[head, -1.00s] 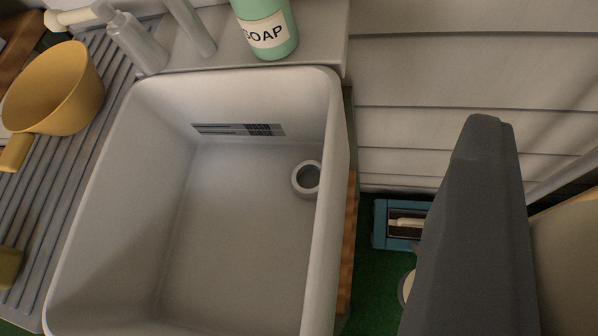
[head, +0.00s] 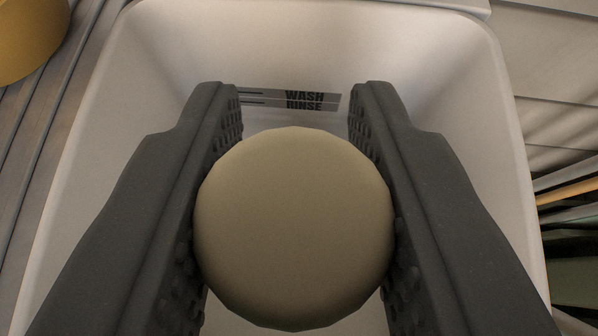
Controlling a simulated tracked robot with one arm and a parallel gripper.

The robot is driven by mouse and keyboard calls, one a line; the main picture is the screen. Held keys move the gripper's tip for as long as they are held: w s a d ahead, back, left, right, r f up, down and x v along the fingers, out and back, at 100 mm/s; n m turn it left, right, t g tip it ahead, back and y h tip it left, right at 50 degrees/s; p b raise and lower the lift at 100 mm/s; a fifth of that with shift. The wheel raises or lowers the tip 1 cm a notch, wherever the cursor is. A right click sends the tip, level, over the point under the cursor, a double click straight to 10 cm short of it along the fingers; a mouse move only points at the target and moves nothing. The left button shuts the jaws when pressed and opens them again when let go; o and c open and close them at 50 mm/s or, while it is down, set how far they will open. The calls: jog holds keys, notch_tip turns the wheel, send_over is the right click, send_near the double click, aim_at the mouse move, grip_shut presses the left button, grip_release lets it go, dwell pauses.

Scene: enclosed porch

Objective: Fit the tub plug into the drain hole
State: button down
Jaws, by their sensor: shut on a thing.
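My gripper (head: 293,95) is shut on a round, beige tub plug (head: 294,228), its two dark, studded fingers pressing on the left and right sides. The plug's smooth, rounded face is toward the camera, and its far side is hidden. Plug and fingers are in front of the white tub (head: 430,45), over its inside as seen here. How high the plug is above the tub floor I cannot tell. The drain hole does not show now; the plug and fingers cover most of the tub floor.
A label reading WASH and RINSE (head: 305,98) is on the tub's back wall. A ribbed draining board (head: 45,120) with a yellow scoop (head: 25,40) is at the left. Pale boarding (head: 550,80) and several long, thin items (head: 570,205) are at the right.

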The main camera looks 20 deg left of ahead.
jog(key=s+a+f+n+y, duration=0.1)
jog(key=a+f, duration=0.2)
jog(key=a, duration=0.1)
send_near(398, 37)
jog(key=w+a+r, duration=0.1)
jog(key=w+r, duration=0.1)
jog(key=w, duration=0.1)
jog(key=shift+w+a+f+b, duration=0.1)
jog(key=shift+f+b, duration=0.25)
jog(key=shift+f, duration=0.6)
jog(key=shift+w+a+f+b, duration=0.15)
jog(key=shift+f+b, duration=0.15)
jog(key=shift+f, duration=0.65)
jog(key=shift+r, duration=0.1)
jog(key=c, duration=1.1)
grip_release()
